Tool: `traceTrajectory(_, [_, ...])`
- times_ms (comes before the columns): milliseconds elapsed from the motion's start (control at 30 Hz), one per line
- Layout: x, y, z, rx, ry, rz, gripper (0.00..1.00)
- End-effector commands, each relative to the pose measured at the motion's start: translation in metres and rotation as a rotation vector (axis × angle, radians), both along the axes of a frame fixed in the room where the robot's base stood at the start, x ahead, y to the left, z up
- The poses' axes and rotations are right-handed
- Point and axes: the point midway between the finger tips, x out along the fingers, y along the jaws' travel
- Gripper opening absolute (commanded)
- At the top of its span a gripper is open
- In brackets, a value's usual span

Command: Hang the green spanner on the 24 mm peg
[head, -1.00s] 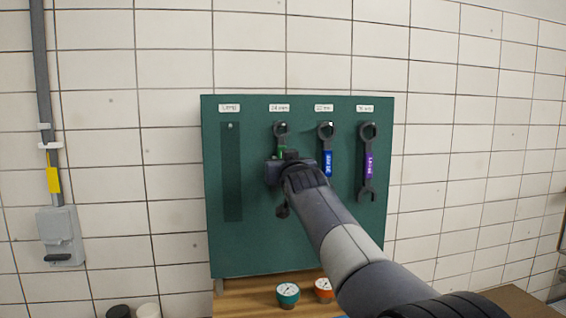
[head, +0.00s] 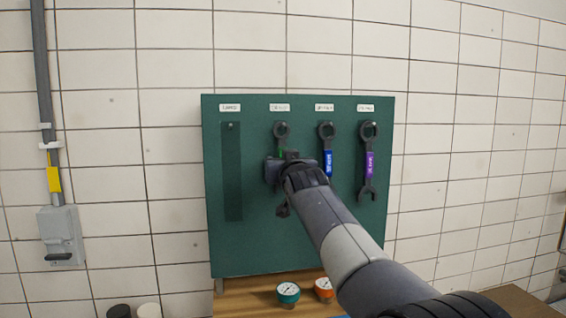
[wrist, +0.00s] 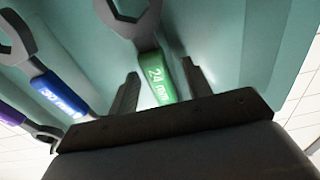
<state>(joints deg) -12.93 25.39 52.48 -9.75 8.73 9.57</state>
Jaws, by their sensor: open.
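The green spanner (wrist: 158,78) hangs on the green board, its ring end (head: 281,129) up under the second label from the left (head: 279,107). Its green grip reads "24 mm" in the wrist view. My gripper (wrist: 160,82) is open, with one finger on each side of the green grip and a gap visible beside it. In the head view my gripper (head: 291,165) covers the spanner's middle. The peg itself is hidden or too small to make out.
A blue spanner (head: 327,160) and a purple spanner (head: 369,165) hang to the right. An empty dark outline (head: 232,175) is at the left of the board. Teal (head: 288,290) and orange (head: 324,288) gauges sit on the wooden bench below.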

Motion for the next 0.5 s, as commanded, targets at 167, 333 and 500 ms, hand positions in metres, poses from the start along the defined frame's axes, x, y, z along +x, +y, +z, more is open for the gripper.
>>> traceTrajectory(167, [-0.003,-0.001,-0.002,0.0,0.002,0.0,0.47])
traceTrajectory(333, [-0.022,-0.004,-0.005,0.0,0.0,0.0,0.47])
traceTrajectory(500, [-0.051,-0.01,-0.007,0.0,-0.001,0.0,0.47])
